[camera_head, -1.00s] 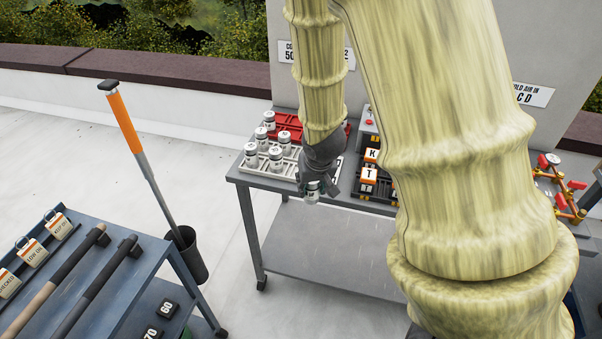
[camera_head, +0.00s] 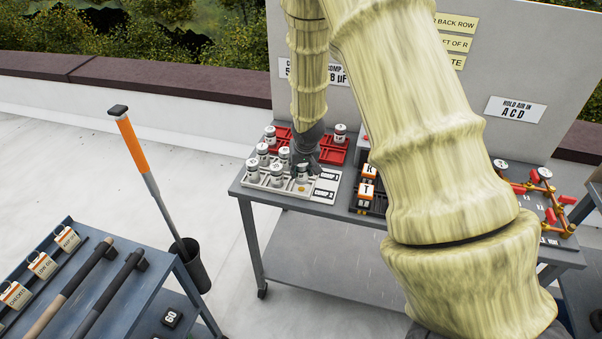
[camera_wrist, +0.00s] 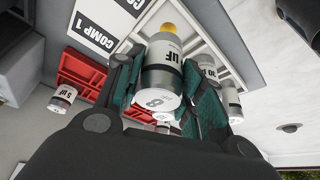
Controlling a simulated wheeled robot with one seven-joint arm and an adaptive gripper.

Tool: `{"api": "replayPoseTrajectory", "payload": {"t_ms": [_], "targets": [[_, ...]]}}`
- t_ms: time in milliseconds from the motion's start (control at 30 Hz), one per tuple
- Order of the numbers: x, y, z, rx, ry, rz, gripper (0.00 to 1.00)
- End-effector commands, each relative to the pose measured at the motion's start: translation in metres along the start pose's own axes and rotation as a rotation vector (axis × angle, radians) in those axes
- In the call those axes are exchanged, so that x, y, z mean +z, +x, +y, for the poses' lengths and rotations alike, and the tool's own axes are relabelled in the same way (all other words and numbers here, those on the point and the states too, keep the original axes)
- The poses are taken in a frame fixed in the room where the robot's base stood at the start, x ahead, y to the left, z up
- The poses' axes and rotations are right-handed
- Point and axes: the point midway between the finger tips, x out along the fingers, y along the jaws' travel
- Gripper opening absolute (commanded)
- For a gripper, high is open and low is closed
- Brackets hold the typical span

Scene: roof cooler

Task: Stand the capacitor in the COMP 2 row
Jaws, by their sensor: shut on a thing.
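My gripper (camera_wrist: 158,95) is shut on a white-and-grey capacitor (camera_wrist: 164,72) marked UF. In the head view the gripper (camera_head: 304,160) holds the capacitor (camera_head: 302,173) at the right part of the white tray (camera_head: 292,192). Whether its base touches the tray I cannot tell. The wrist view shows a COMP 1 label (camera_wrist: 98,37) on the tray; no COMP 2 row label is readable. Other capacitors stand in the tray, including one (camera_head: 250,171) at its left.
Red trays (camera_head: 331,152) lie behind, one holding a capacitor (camera_head: 340,134). A dark rack with lettered blocks (camera_head: 366,192) stands to the right. Gauges on brass pipes (camera_head: 545,190) are further right. A tool cart (camera_head: 70,270) stands at the left front.

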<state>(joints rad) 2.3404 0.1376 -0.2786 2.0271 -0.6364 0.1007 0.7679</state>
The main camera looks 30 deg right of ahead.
Motion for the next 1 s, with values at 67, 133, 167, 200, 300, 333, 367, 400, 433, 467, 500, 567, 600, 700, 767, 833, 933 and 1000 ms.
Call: {"api": "replayPoseTrajectory", "payload": {"t_ms": [67, 133, 167, 200, 300, 333, 367, 400, 433, 467, 500, 567, 600, 700, 767, 833, 933, 1000], "targets": [[0.001, 0.003, 0.000, 0.001, -0.001, 0.000, 0.12], [0.003, 0.007, 0.000, 0.002, -0.001, -0.002, 0.12], [0.004, 0.010, 0.000, 0.002, -0.001, -0.002, 0.12], [0.005, 0.013, 0.000, 0.001, -0.001, -0.001, 0.12], [0.009, 0.021, 0.000, 0.002, -0.003, -0.001, 0.12], [0.009, 0.023, 0.000, 0.001, -0.002, -0.001, 0.12], [0.011, 0.025, 0.000, 0.001, -0.002, -0.001, 0.12], [0.012, 0.027, 0.000, 0.001, -0.001, -0.001, 0.12], [0.012, 0.029, 0.000, 0.001, -0.001, -0.001, 0.12], [0.012, 0.030, 0.000, 0.001, -0.001, 0.000, 0.12], [0.013, 0.031, 0.000, 0.001, -0.001, 0.000, 0.12], [0.013, 0.032, 0.000, 0.000, -0.001, 0.000, 0.12], [0.013, 0.032, 0.000, 0.000, -0.001, 0.001, 0.12], [0.013, 0.032, 0.000, 0.000, -0.001, 0.001, 0.12], [0.013, 0.032, 0.000, 0.000, -0.001, 0.001, 0.12], [0.013, 0.033, 0.000, 0.000, 0.000, 0.001, 0.12], [0.015, 0.035, 0.000, 0.000, 0.000, 0.000, 0.12], [0.014, 0.035, 0.000, 0.000, 0.000, 0.000, 0.47]]}}
